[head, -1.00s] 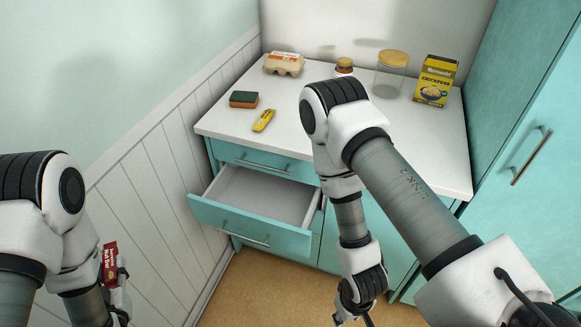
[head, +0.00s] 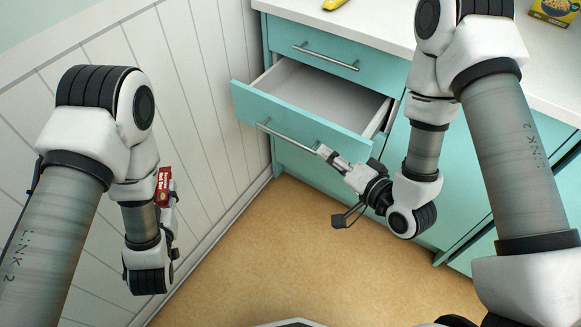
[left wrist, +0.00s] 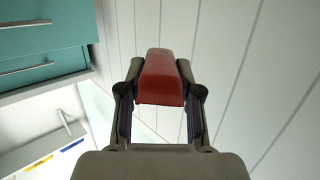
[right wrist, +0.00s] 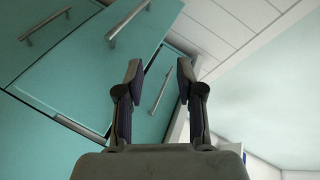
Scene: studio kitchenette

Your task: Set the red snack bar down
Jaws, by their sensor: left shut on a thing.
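The red snack bar (head: 163,186) is upright in my left gripper (head: 168,200), in the air in front of the white panelled wall. In the left wrist view the bar (left wrist: 161,80) sits between the two fingertips, with its end towards the camera. My right gripper (head: 334,187) is open and empty, with one finger close to the handle of the open drawer (head: 300,113). Whether that finger touches the handle, I cannot tell. In the right wrist view the fingers (right wrist: 160,75) are wide apart, with the teal fronts and handles beyond them.
The drawer is pulled out, and the part of its inside that shows is bare. The white counter (head: 385,22) above holds a yellow item (head: 335,3) and a yellow chickpea box (head: 556,10), both cut by the frame edge. The tan floor (head: 260,260) is clear.

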